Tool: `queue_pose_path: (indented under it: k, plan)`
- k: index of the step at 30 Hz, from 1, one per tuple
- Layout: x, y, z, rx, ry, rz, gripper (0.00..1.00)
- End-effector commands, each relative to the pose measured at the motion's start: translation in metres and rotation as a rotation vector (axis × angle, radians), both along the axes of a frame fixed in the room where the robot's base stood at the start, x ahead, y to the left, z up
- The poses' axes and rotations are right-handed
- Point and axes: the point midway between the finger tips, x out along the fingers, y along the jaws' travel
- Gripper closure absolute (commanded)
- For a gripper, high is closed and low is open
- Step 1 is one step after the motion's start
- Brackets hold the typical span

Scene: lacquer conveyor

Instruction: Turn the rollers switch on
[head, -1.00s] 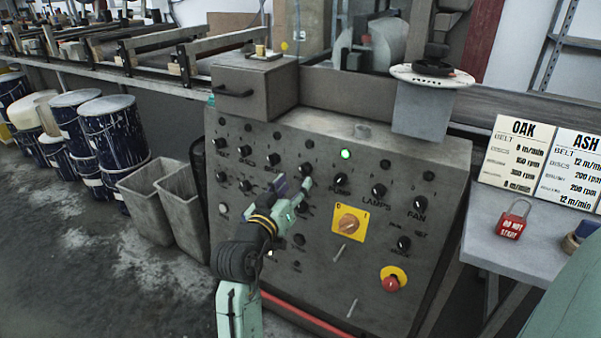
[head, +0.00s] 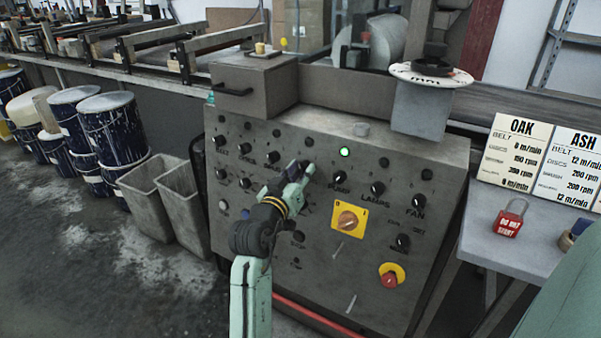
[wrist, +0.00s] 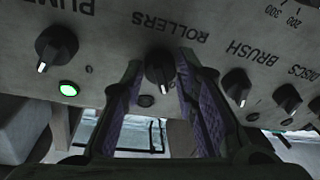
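The rollers switch (wrist: 158,66) is a black rotary knob with a white pointer mark, under the label ROLLERS, which reads upside down in the wrist view. Its pointer is near the bottom of that picture, tilted slightly right. The small lamp by it (wrist: 146,100) is dark. My gripper (wrist: 160,82) is open, with one purple-padded finger on each side of the knob. I cannot tell whether the pads touch it. In the head view my gripper (head: 301,170) is at the panel's upper middle, and the knob is largely hidden there.
The pump knob (wrist: 57,46) has a lit green lamp (wrist: 68,88). The brush knob (wrist: 236,84) is close on the other side. A yellow-plated switch (head: 348,220) and a red stop button (head: 390,280) sit lower on the panel (head: 330,290).

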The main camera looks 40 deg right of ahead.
Motion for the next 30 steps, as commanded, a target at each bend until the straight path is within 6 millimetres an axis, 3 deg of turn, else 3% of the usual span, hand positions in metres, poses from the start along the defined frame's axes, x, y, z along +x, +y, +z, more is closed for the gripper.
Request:
queue_pose_path:
  k: [11,22,30]
  plan:
    - [0.0000,0.0002,0.0000,0.000,0.000,0.000,1.00]
    - [0.0008,0.0009,-0.0032,0.015,-0.040,-0.007,1.00]
    - [0.0018,0.0014,-0.0072,0.078,-0.194,-0.036,1.00]
